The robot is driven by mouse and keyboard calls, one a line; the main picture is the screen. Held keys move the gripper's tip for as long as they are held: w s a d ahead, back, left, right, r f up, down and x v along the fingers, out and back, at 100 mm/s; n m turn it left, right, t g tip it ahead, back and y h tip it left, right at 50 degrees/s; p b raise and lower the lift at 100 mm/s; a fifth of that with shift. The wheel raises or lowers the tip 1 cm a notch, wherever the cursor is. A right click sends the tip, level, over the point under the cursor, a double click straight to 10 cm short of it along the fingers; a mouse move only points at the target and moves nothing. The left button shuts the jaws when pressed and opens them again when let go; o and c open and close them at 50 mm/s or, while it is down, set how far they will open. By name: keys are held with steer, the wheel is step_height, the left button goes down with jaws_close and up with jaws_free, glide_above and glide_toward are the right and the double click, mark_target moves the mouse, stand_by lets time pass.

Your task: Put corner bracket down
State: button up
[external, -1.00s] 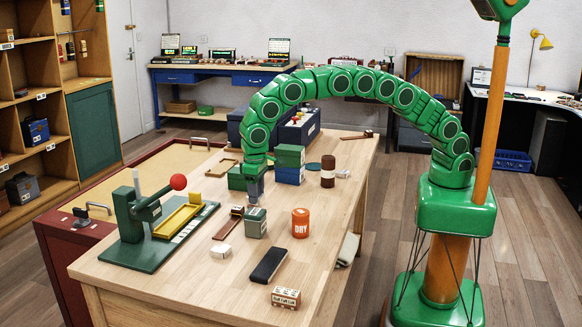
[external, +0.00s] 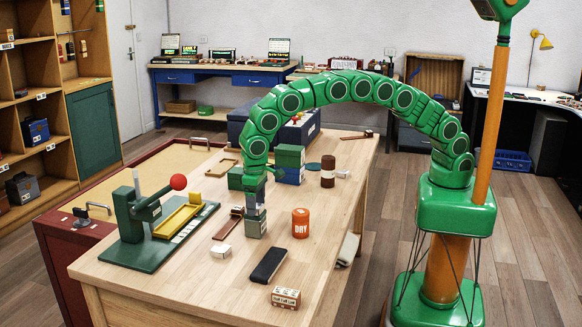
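My gripper (external: 256,209) points down at the end of my green arm, right over a small grey-green box (external: 256,229) on the wooden workbench. Its tip is at or just above the top of that box; I cannot tell whether they touch. The fingers are too small to tell whether they are open or shut, or whether anything is between them. I cannot make out a corner bracket for certain in this view.
An orange tin (external: 300,223) stands right of my gripper. Green and blue boxes (external: 290,163) stand behind it. A black case (external: 268,265) and a white block (external: 220,251) lie in front. A lever press (external: 140,222) with a red knob is at left.

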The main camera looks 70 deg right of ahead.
step_height(320, 180, up, 12)
steer(key=shift+r, duration=0.15)
stand_by(0.7)
steer(key=s+d+r, duration=0.4)
steer(key=d, duration=0.6)
steer(key=s+d+r, duration=0.3)
steer(key=s+d, duration=0.1)
steer(key=d, duration=0.7)
steer(key=s+d+r, duration=0.4)
steer(key=s+d, duration=0.1)
steer(key=d, duration=0.5)
steer(key=s+d+f, duration=0.2)
steer(key=s+d, duration=0.3)
steer(key=s, duration=0.5)
steer(key=s+d+f+g, duration=0.1)
steer(key=s+d, duration=0.4)
steer(key=s, duration=0.6)
steer(key=s+d+f, duration=0.2)
steer(key=s+d, duration=0.4)
steer(key=s, duration=0.5)
steer(key=shift+f+g, duration=0.35)
steer(key=shift+g, duration=0.05)
